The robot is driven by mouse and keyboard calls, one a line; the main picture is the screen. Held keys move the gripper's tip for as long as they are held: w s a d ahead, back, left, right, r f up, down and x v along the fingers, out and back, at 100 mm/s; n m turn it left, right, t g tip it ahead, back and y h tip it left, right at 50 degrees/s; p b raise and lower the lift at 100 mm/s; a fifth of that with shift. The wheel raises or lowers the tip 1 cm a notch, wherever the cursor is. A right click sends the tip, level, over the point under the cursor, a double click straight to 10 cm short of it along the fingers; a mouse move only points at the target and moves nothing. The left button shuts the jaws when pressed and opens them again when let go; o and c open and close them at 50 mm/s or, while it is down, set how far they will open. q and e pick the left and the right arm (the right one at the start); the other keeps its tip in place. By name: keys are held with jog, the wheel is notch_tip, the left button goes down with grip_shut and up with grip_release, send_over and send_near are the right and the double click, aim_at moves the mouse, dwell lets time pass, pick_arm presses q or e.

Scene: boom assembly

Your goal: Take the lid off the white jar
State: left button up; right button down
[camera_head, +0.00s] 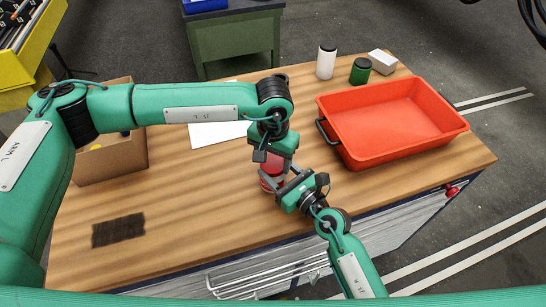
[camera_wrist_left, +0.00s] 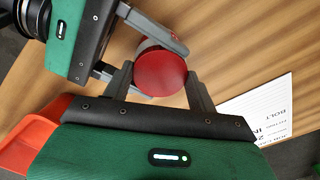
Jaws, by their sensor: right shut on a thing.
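A white jar with a dark lid (camera_head: 326,62) stands upright at the back of the table, away from both grippers. A red-lidded jar (camera_head: 272,168) stands near the middle of the table; its round red lid (camera_wrist_left: 161,72) faces the left wrist camera. My left gripper (camera_head: 274,158) is above this jar, its fingers apart on either side of the lid; the left wrist view shows these fingers close to the rim. My right gripper (camera_head: 275,183) is shut on the red-lidded jar from the front right. The grippers partly hide this jar.
A green jar (camera_head: 360,71) and a small white box (camera_head: 383,62) stand by the white jar. A red tray (camera_head: 345,143) takes up the right side. A cardboard box (camera_head: 112,163) stands at left, a paper sheet (camera_head: 215,134) behind. The front left has a dark patch (camera_head: 118,230).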

pick_arm(q)
jog(key=c, duration=0.5)
pick_arm(e)
jog(key=shift+f, duration=0.1)
pick_arm(q)
jog(key=o, duration=1.1)
jog(key=shift+r, duration=0.1)
notch_tip(320, 180, up, 7)
jog(key=shift+r, duration=0.2)
jog(key=shift+c, duration=0.3)
jog(key=shift+f, duration=3.8)
jog(key=shift+c, duration=0.5)
jog(key=c, duration=0.9)
jog(key=o, duration=1.1)
jog(key=shift+c, duration=0.2)
